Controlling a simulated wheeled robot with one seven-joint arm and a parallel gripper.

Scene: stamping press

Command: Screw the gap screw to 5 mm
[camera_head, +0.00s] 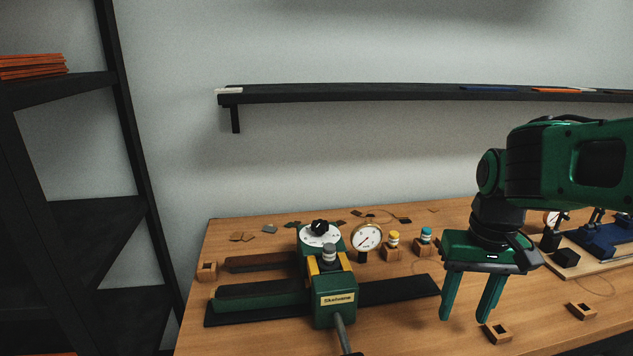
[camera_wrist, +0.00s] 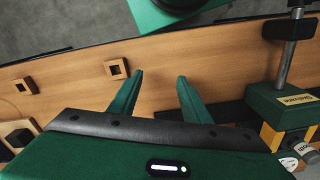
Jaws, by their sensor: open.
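The green stamping press (camera_head: 335,309) stands on the wooden bench, left of my gripper in the head view. On top it has a white round dial with a black knob (camera_head: 319,227), which looks like the gap screw; its scale is too small to read. My gripper (camera_head: 466,314) hangs over the bench to the right of the press, fingers down, open and empty. It is apart from the press. In the wrist view the open fingers (camera_wrist: 160,90) show over bare wood, and part of the press (camera_wrist: 282,105) shows at the right.
A dial gauge (camera_head: 367,237) stands behind the press. Yellow-topped (camera_head: 392,240) and blue-topped (camera_head: 426,236) pieces sit in wooden blocks. Empty wooden blocks (camera_head: 497,333) lie near my gripper. A lever (camera_head: 343,335) projects from the press front. A shelf (camera_head: 400,94) hangs above.

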